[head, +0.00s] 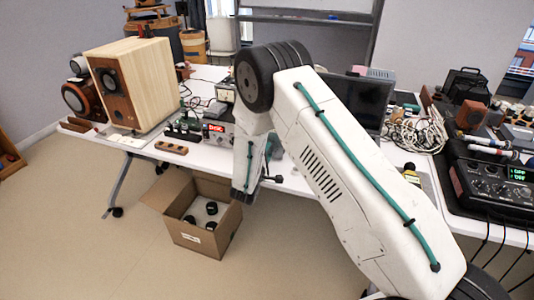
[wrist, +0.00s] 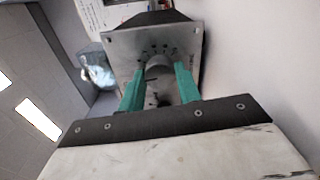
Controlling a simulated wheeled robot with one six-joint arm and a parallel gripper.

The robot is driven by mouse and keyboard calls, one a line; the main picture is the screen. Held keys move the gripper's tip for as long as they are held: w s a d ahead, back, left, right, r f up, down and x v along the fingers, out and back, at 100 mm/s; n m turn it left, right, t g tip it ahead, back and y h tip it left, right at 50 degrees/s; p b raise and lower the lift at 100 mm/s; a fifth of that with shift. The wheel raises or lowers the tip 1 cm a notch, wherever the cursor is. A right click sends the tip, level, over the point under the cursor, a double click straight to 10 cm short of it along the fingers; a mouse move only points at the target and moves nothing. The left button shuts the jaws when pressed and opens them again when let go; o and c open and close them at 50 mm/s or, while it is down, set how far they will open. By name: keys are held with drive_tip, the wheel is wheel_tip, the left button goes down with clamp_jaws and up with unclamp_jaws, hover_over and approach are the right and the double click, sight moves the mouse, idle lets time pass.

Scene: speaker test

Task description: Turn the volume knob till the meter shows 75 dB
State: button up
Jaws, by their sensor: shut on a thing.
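In the wrist view, a round grey knob (wrist: 158,62) sits on a metal panel (wrist: 188,40) with dark marks in an arc around it. My gripper (wrist: 158,78) has its two teal fingers on either side of the knob, shut on it. The knob's pointer cannot be made out. In the head view my arm hides the knob and my fingertips. A grey unit with a red lit display (head: 217,138) stands on the table just left of my wrist; its digits are too small to read. I cannot tell whether this display is the meter.
A large wooden speaker (head: 150,80) stands on the left of the white table (head: 205,72). An open cardboard box (head: 200,238) with dark round things is on the floor below. A black unit with green displays (head: 495,185) and coiled cables (head: 418,132) are on the right.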

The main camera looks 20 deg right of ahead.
idle(0.3)
drive_tip(key=o, duration=1)
drive_tip(key=shift+c, duration=0.2)
drive_tip(key=v, duration=0.8)
